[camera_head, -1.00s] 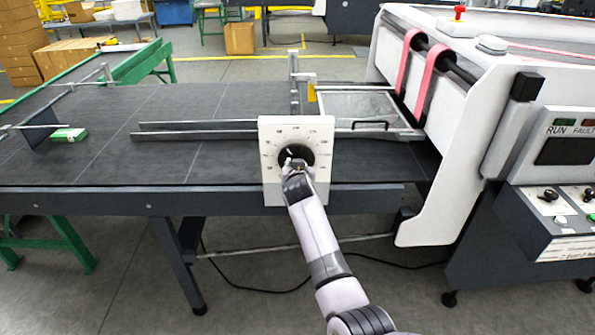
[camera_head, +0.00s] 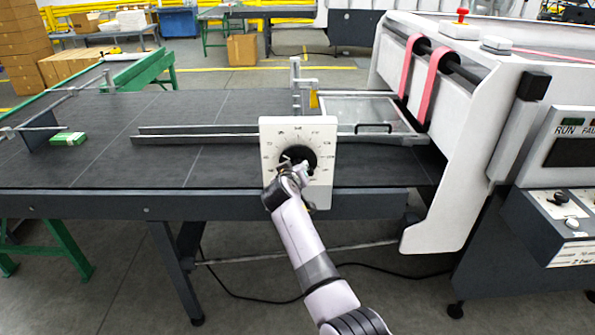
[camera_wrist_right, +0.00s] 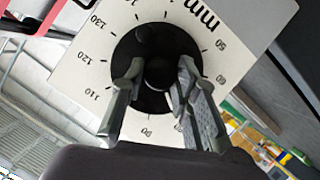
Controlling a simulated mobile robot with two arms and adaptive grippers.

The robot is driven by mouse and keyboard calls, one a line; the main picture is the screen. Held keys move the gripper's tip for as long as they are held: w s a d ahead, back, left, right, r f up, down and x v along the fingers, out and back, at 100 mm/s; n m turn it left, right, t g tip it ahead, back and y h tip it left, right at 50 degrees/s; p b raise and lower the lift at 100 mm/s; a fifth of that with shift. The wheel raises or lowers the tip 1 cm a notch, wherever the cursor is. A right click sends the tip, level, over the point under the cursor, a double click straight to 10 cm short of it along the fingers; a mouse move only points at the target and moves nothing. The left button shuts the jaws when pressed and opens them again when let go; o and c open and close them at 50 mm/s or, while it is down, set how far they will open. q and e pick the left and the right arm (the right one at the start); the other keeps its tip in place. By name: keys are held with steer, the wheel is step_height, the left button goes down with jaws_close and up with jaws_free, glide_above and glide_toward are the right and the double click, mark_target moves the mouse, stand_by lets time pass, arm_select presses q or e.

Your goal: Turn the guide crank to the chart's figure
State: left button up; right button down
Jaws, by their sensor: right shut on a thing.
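The guide crank (camera_head: 299,153) is a black round disc with a knob on a white dial plate (camera_head: 271,128), at the table's front edge in the head view. My right gripper (camera_head: 299,170) is at the crank's lower part. In the right wrist view, the two fingers of my right gripper (camera_wrist_right: 160,85) are shut on the dark crank knob (camera_wrist_right: 158,72), in front of the black disc (camera_wrist_right: 150,38). The dial plate (camera_wrist_right: 88,55) there shows "mm" and figures around the disc, including 90, 110, 120 and 130. My left gripper is not in view.
A dark table (camera_head: 230,165) carries long metal guide rails (camera_head: 200,132) and a small green box (camera_head: 70,139). The white machine (camera_head: 455,130) stands to the right with a control panel. A paper with print too small to read (camera_head: 572,253) is on its lower front.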

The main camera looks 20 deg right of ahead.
steer(key=c, duration=1.2)
jaws_free()
steer(key=shift+c, duration=0.2)
steer(key=shift+r, duration=0.1)
step_height(320, 180, up, 10)
